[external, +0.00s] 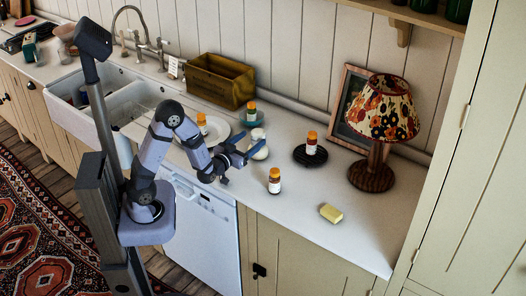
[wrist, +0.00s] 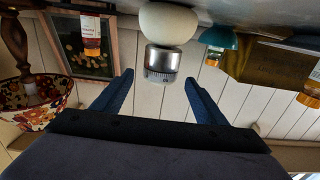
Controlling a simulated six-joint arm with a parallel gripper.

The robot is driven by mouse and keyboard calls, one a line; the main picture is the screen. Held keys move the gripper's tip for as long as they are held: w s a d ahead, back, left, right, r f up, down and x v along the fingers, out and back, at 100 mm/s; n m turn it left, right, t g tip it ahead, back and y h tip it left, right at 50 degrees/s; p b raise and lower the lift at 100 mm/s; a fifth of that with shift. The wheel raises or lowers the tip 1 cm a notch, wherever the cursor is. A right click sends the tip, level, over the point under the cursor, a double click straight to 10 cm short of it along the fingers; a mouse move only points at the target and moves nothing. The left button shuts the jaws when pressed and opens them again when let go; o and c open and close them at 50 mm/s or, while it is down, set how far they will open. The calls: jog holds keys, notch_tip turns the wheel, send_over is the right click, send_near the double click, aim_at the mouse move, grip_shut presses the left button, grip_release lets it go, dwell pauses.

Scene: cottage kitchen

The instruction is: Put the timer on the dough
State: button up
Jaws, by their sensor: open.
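The timer (wrist: 161,66) is a silver cylinder with dial marks. In the upside-down wrist view, it rests against the pale rounded dough (wrist: 167,22), on its upper side in the room. In the external view, the small timer (external: 258,133) sits on top of the whitish dough (external: 260,151) on the counter. My gripper (external: 253,146) is open at the timer and dough. In the wrist view, the fingertips of my gripper (wrist: 159,78) are on either side of the timer's lower picture edge, with visible gaps. Whether the timer lies fully between them is unclear.
Orange-capped bottles stand on the bare counter (external: 274,181), a black round mat (external: 300,159), a teal dish (external: 242,121) and a white plate (external: 218,131). A wooden crate (external: 218,82), floral lamp (external: 382,110) and picture frame (external: 345,105) stand behind. A yellow block (external: 331,213) lies at front right.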

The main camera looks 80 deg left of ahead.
jog(key=shift+s+d+r+p, duration=0.1)
jog(key=shift+d+r+p, duration=0.05)
jog(key=shift+p, duration=0.3)
jog(key=s+p, duration=0.1)
jog(key=p, duration=0.3)
jog(key=shift+d, duration=0.4)
jog(key=shift+s+d+p, duration=0.35)
jog(key=shift+d+p, duration=0.05)
jog(key=shift+p, duration=0.65)
